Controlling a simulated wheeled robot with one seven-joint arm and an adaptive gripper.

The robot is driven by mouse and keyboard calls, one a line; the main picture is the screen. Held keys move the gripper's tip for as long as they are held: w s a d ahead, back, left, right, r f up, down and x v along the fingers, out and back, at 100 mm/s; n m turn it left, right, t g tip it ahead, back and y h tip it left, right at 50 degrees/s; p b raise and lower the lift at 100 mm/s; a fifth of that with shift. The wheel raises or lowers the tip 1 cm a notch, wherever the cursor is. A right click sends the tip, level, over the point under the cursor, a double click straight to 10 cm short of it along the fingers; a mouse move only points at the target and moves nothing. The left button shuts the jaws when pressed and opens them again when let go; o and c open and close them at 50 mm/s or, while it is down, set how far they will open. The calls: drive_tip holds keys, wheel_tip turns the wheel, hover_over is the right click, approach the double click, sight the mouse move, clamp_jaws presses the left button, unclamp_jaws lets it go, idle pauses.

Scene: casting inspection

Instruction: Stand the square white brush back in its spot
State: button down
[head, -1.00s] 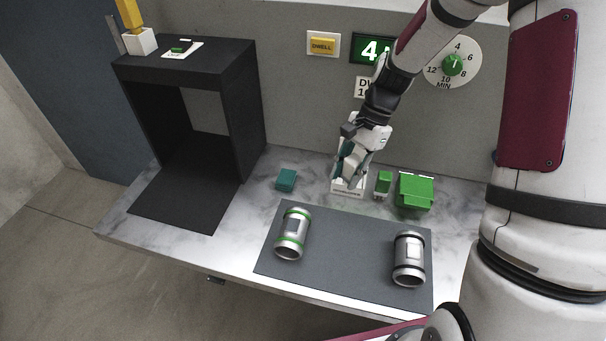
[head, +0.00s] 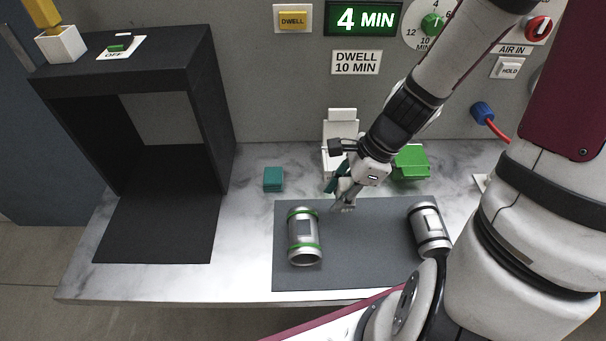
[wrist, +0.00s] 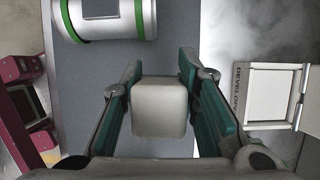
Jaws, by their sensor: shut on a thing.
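The square white brush (wrist: 160,107) is between the teal-padded fingers of my gripper (wrist: 160,85) in the wrist view. Its pale, rounded-square face points towards the camera. In the head view my gripper (head: 344,192) is over the far edge of the grey mat, and its fingers mostly hide the brush. The white holder (head: 341,122), with a raised back plate, stands behind my gripper and is partly hidden by it. In the wrist view the holder (wrist: 272,95) is to the right, with lettering reading "DEVELOP..." and a square recess; the brush is apart from it.
A green-ringed metal cylinder (head: 304,237) and a black-ringed one (head: 429,230) lie on the mat (head: 355,265). A teal block (head: 273,179) is left of the holder, a green box (head: 410,162) right of it. A black open booth (head: 215,120) stands at left.

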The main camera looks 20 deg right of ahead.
drive_tip(key=w+a, duration=0.1)
drive_tip(key=w, duration=0.3)
drive_tip(key=w+a+f, duration=0.1)
drive_tip(key=w, duration=0.4)
drive_tip(key=w+a+b, duration=0.1)
drive_tip(key=w, duration=0.4)
drive_tip(key=shift+w+a+f, duration=0.1)
drive_tip(key=shift+w+f, duration=0.1)
drive_tip(key=shift+w+a, duration=0.2)
drive_tip(key=shift+w, duration=0.4)
wheel_tip(320, 180, down, 2)
drive_tip(key=shift+f, duration=0.6)
drive_tip(key=shift+f, duration=0.15)
drive_tip(key=shift+f, duration=0.15)
drive_tip(key=c, duration=1.2)
unclamp_jaws()
drive_tip(key=shift+d, duration=0.1)
